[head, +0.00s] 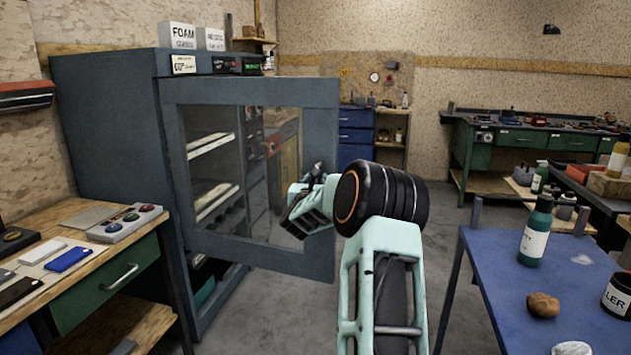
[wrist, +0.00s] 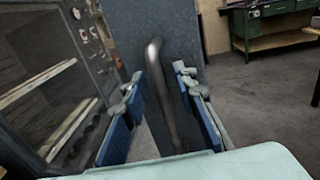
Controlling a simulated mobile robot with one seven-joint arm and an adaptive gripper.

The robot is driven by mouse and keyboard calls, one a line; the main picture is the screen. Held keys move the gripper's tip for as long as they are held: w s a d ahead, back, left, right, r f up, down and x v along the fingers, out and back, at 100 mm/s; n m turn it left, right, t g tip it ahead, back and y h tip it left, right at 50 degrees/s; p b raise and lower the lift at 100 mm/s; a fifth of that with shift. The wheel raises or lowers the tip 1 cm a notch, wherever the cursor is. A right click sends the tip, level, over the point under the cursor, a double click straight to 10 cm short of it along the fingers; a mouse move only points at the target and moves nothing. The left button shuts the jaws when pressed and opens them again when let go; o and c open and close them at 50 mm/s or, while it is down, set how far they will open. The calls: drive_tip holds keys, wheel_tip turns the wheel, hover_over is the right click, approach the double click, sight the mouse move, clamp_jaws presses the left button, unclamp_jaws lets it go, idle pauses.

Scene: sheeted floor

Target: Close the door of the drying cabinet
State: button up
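The drying cabinet (head: 115,130) is a dark grey-blue box at the left in the head view. Its door (head: 322,150), framed around a clear pane, stands open, with shelves visible through and beside it. In the wrist view, the door (wrist: 160,22) is a grey panel ahead, with the cabinet's open shelves (wrist: 50,95) to its left. My gripper (head: 300,205) is at the right part of the door. In the wrist view, its two blue-padded fingers (wrist: 163,112) are apart, with a metal bar handle (wrist: 160,75) between them. Contact with the handle cannot be told.
A wooden bench with a green drawer (head: 105,285) stands at the left, near the cabinet. A blue table (head: 500,265) with a bottle (head: 535,235) and a jar is at the right. Green workbenches (head: 510,140) line the back. Grey floor (head: 280,325) is clear below the door.

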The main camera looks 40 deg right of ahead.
clamp_jaws()
drive_tip(key=shift+d, duration=0.1)
idle(0.3)
